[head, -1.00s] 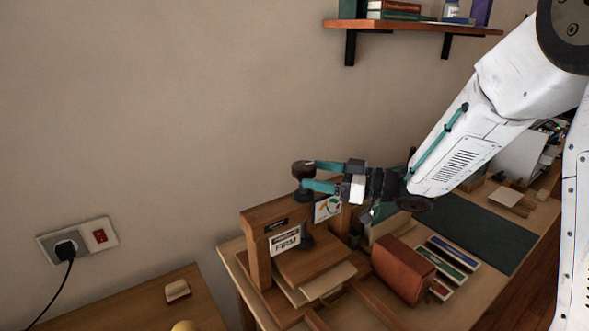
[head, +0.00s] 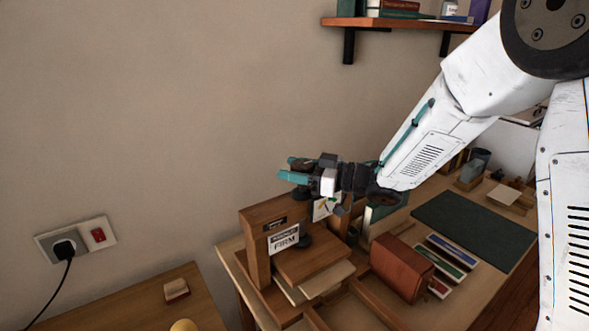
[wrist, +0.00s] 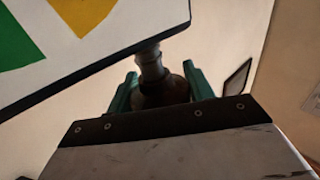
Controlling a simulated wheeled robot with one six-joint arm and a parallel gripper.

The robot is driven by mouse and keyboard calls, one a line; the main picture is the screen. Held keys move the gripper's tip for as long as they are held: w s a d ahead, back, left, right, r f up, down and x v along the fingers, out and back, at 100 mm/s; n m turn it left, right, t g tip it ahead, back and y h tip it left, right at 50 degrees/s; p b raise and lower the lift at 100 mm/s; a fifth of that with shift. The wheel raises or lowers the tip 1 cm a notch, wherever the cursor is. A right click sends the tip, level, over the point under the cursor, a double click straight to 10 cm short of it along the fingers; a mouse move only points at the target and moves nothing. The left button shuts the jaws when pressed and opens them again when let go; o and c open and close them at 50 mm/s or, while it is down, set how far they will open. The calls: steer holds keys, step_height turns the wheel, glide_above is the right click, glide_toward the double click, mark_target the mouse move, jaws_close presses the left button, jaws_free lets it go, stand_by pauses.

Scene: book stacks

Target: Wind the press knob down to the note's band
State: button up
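The wooden book press (head: 262,214) stands on the table's left end. Its dark round knob (head: 302,163) is at the top, with the screw below it. A white note (head: 284,239) on the front of the press reads "FIRM"; its smaller line is unclear. My gripper (head: 292,169) reaches in from the right at knob height, teal fingers on either side of the knob. In the wrist view the knob (wrist: 160,90) fills the gap between the fingers, which appear to touch it. The pressing board (head: 313,261) lies under the screw foot, partly covering pale sheets.
A card with coloured shapes (head: 323,207) stands by the press, close to my gripper; it looms large in the wrist view (wrist: 90,30). A red-brown box-like book (head: 402,268), coloured strips (head: 446,256) and a green mat (head: 474,231) lie to the right. A wall shelf (head: 400,22) hangs above.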

steer(key=m+t+h, duration=0.1)
steer(key=m+t, duration=0.1)
steer(key=t, duration=0.1)
steer(key=shift+w+r+m+t+h, duration=0.1)
steer(key=shift+m+t+h, duration=0.2)
steer(key=shift+h, duration=0.1)
steer(key=shift+w+d+m+t+h, duration=0.15)
steer(key=shift+w+m+t+h, duration=0.1)
steer(key=shift+m+t+h, duration=0.8)
steer(key=shift+y, duration=0.25)
steer(key=o, duration=1)
steer(key=shift+c, duration=0.2)
steer(key=shift+s+d, duration=0.1)
steer(key=v, duration=0.7)
steer(key=shift+s+d, duration=0.2)
steer(key=shift+s, duration=0.1)
